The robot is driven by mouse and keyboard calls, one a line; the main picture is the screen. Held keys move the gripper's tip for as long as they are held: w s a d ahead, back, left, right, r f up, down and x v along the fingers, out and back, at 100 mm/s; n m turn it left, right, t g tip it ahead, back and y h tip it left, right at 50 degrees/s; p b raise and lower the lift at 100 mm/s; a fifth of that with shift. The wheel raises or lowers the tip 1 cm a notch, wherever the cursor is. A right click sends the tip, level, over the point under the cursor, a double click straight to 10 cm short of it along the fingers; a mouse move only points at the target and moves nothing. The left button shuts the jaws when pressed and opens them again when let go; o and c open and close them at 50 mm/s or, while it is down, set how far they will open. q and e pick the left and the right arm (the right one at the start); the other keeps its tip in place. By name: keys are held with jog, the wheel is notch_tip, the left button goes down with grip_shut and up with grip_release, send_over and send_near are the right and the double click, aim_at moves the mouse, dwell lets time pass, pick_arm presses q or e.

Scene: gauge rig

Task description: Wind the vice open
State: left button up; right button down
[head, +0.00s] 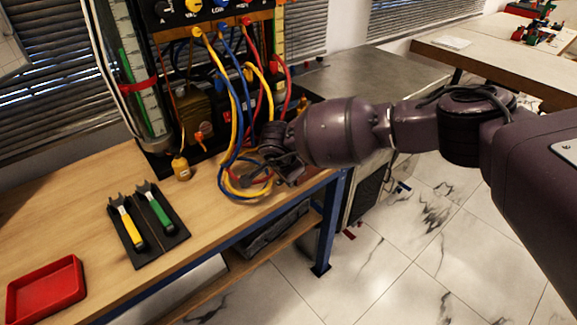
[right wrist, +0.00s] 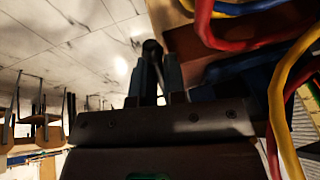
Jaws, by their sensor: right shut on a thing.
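My right gripper (head: 284,168) is at the front edge of the workbench, beside looped hoses. In the right wrist view its two fingers (right wrist: 156,80) are shut on a dark round-ended handle (right wrist: 152,48), which sticks up between the fingertips. I cannot make out the vice body clearly; hoses and my right gripper cover that corner of the bench. I cannot tell how wide the vice jaws stand. My left gripper is not in view.
Yellow, blue and red hoses (head: 233,105) hang from the gauge panel (head: 210,12) and loop close to my right gripper. The workbench (head: 85,180) holds a dark mat with green (head: 157,212) and yellow (head: 130,229) handled tools, a red tray (head: 45,288) and a brass weight (head: 181,169).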

notch_tip(320, 180, down, 2)
jog(key=shift+w+f+t+h, duration=0.15)
jog(key=shift+t+h, duration=0.45)
jog(key=shift+h, duration=0.1)
jog(key=shift+w+d+f+t+h+b, duration=0.2)
jog(key=shift+f+t+h+b, duration=0.2)
jog(key=shift+f+h, duration=0.1)
jog(key=c, duration=1.3)
grip_release()
jog(key=shift+w+a, duration=0.1)
jog(key=shift+w, duration=0.05)
jog(key=shift+o, duration=0.6)
jog(key=shift+f, duration=0.15)
jog(key=p+v, duration=0.1)
jog(key=v, duration=1)
jog(key=shift+p, duration=0.35)
